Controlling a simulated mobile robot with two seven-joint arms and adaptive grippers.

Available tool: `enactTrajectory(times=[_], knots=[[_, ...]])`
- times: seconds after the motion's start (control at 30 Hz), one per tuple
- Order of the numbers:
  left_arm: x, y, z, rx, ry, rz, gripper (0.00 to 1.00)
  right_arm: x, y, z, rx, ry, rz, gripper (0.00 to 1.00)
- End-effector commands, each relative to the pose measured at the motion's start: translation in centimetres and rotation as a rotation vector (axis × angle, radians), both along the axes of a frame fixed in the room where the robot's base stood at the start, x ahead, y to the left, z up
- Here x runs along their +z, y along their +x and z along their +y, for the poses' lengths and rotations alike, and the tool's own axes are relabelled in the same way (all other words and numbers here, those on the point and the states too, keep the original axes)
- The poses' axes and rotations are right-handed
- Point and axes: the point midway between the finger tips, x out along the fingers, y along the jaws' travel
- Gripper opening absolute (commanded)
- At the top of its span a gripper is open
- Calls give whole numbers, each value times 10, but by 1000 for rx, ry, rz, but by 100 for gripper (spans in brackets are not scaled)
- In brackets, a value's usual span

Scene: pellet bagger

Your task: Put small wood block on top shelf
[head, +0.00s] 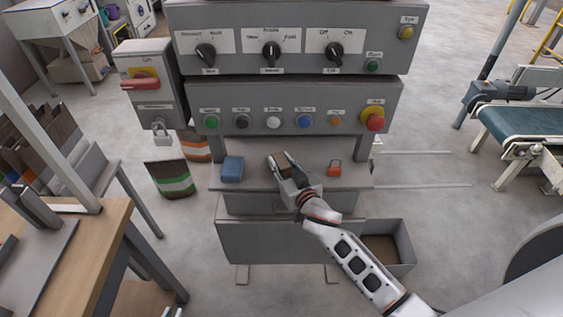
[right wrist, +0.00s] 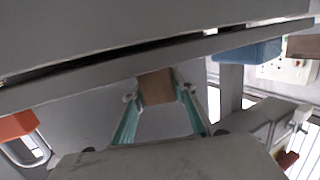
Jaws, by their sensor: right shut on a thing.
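The small wood block (head: 284,160) is brown and sits between the fingers of my right gripper (head: 281,163). In the right wrist view the block (right wrist: 156,87) shows between the two teal fingertips, which are shut on it. The gripper is at the grey shelf (head: 255,180) under the control panels, between a blue block and a red padlock. I cannot tell whether the wood block touches the shelf surface. My left gripper is not in view.
The blue block (head: 232,169) lies left of my right gripper and the red padlock (head: 334,169) lies right of it. The button panel (head: 290,105) overhangs the shelf closely. A grey open bin (head: 402,245) stands low at the right. A wooden bench (head: 95,240) is at left.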

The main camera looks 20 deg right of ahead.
Motion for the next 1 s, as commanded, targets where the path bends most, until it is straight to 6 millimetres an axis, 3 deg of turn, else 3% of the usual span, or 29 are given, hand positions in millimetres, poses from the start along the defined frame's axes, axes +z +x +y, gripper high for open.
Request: enactTrajectory(times=[0.07,0.1,0.13,0.57,1.0], knots=[[-3,-1,0,0,0,1,12,-4,0,0,0,1,1,4],[-2,0,0,0,0,1,12,-3,0,0,0,0,1,36],[-2,0,0,0,0,0,12,-3,0,0,0,0,1,42],[-2,-2,1,-1,2,7,12,3,0,-1,-1,-1,0,42],[5,0,1,0,3,1,12,11,-78,-9,-1,3,2,42]])
